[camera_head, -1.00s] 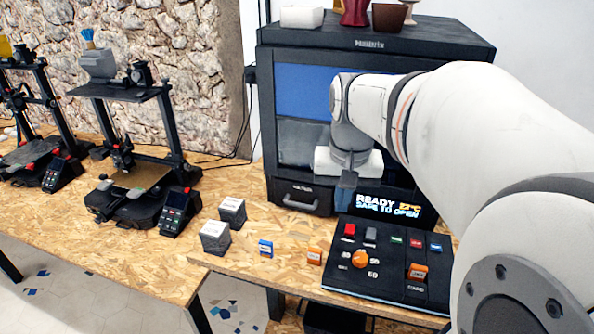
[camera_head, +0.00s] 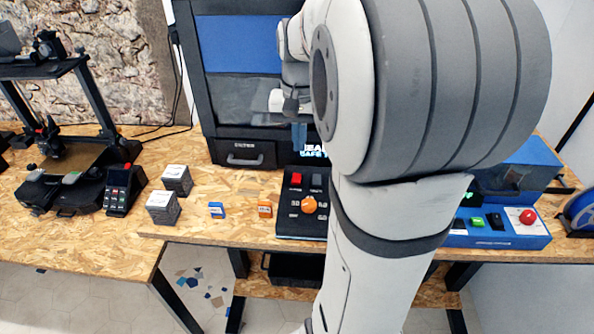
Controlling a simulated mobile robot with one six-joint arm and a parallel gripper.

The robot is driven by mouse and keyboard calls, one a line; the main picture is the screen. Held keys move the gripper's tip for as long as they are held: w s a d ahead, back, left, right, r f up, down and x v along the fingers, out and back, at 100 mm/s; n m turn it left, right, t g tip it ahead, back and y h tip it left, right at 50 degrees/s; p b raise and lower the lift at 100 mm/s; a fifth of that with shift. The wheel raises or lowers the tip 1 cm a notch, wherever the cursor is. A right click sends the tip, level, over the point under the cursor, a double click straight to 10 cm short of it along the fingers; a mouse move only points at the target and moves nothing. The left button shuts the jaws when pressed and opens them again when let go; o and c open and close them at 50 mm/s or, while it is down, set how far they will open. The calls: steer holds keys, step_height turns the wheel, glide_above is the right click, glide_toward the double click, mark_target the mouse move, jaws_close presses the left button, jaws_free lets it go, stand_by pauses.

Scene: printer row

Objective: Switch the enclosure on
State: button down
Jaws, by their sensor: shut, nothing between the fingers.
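The black enclosure (camera_head: 197,110) with a blue-topped window stands at the back of the bench, a drawer (camera_head: 243,154) at its base. In front of it lies a black control panel (camera_head: 290,222) with a red switch (camera_head: 296,178), a grey switch (camera_head: 317,180) and an orange knob (camera_head: 309,204). My arm hides the panel's right part and most of the lit display. My gripper (camera_head: 299,142) points down, shut and empty, its blue fingertips appearing just above the red switch in the picture. I cannot tell the height gap; no contact is visible.
A blue tag (camera_head: 217,210) and an orange tag (camera_head: 265,210) stand left of the panel, with two grey-white boxes (camera_head: 176,180) (camera_head: 163,208). A printer (camera_head: 60,170) is farther left. At right is a blue unit (camera_head: 503,235) with a red button (camera_head: 528,216).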

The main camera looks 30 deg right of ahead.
mark_target(299, 182)
step_height(299, 182, down, 10)
steer(key=shift+r+p, duration=0.1)
steer(key=shift+p, duration=0.7)
